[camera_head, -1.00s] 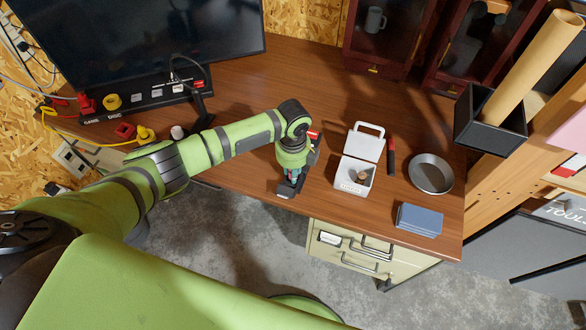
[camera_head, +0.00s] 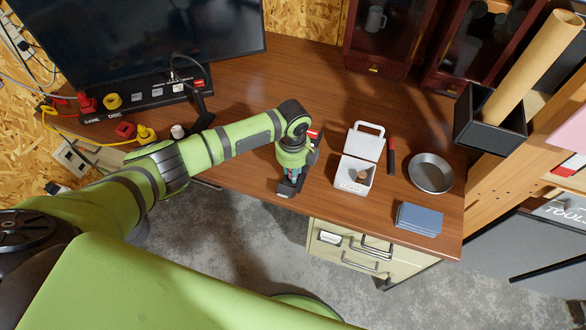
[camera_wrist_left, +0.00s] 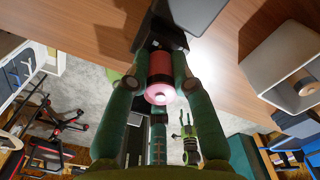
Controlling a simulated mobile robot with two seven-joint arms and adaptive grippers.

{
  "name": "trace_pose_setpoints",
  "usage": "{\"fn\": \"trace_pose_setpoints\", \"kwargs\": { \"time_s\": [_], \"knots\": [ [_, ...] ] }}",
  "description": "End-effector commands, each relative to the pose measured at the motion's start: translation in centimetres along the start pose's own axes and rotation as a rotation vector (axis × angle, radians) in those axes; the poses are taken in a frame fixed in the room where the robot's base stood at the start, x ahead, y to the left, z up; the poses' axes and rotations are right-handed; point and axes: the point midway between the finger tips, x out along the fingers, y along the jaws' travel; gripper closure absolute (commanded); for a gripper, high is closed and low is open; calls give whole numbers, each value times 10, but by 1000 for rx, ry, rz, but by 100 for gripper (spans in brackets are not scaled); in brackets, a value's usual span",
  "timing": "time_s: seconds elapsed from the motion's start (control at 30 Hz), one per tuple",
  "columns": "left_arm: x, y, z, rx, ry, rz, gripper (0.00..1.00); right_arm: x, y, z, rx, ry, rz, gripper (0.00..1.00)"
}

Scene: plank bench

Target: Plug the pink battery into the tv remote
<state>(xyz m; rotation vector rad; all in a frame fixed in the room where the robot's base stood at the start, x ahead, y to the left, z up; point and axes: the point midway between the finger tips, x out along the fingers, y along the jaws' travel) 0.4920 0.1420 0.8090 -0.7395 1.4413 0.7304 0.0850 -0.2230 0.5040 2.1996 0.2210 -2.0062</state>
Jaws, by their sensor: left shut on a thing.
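My left gripper (camera_head: 290,181) is over the front part of the desk, pointing down. In the wrist view my left gripper (camera_wrist_left: 160,85) has its two green fingers shut on the pink battery (camera_wrist_left: 158,68), with its round pale-pink end toward the camera. A dark object that looks like the tv remote (camera_head: 287,191) lies under the fingers near the desk's front edge. Dark parts of the remote (camera_wrist_left: 148,45) show just beyond the battery in the wrist view. The fingers hide the battery in the head view, and I cannot tell whether it touches the remote. My right gripper is not in view.
Right of my left gripper stand an open white box (camera_head: 350,184) with a small brown item in it, a red-black marker (camera_head: 391,157), a metal dish (camera_head: 431,174) and blue cards (camera_head: 419,219). A monitor (camera_head: 140,40) and a socket strip (camera_head: 150,97) are behind on the left.

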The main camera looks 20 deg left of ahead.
Motion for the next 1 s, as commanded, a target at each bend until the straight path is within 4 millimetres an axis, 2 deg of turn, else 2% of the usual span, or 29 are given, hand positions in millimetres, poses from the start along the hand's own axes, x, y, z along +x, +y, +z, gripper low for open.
{"fn": "trace_pose_setpoints", "kwargs": {
  "time_s": [0.33,0.77,1.0],
  "knots": [
    [10,0,0,0,1,1,100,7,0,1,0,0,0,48],
    [-2,0,0,0,1,1,100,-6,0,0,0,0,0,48],
    [-1,0,0,0,0,0,100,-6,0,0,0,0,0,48]
  ]
}}
